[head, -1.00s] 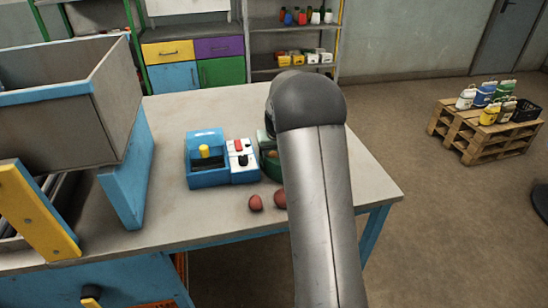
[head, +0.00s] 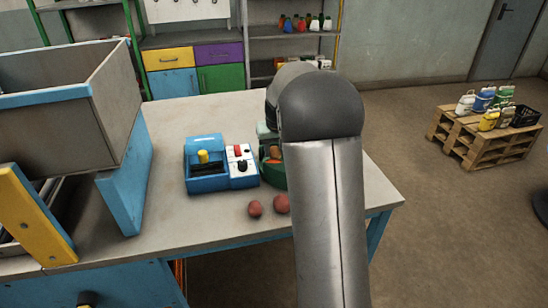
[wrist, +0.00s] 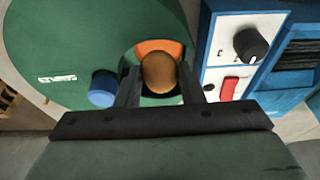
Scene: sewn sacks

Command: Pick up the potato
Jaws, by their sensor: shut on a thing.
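In the wrist view, my gripper (wrist: 158,82) is shut on a brown, rounded potato (wrist: 160,72), one dark finger on each side of it. The potato is seen in front of an orange-rimmed opening (wrist: 152,47) in a green machine (wrist: 60,50). I cannot tell whether it is above the opening or partly in it. In the head view, my arm hides the gripper and the held potato. The green machine also shows there, partly covered by my arm (head: 271,176).
Two reddish round items, one on the left (head: 255,209) and one on the right (head: 281,204), lie near the table's front edge. A blue and white control box (head: 207,183) stands beside the green machine. A large grey bin (head: 60,125) stands at the left. The table (head: 190,122) is clear behind the boxes.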

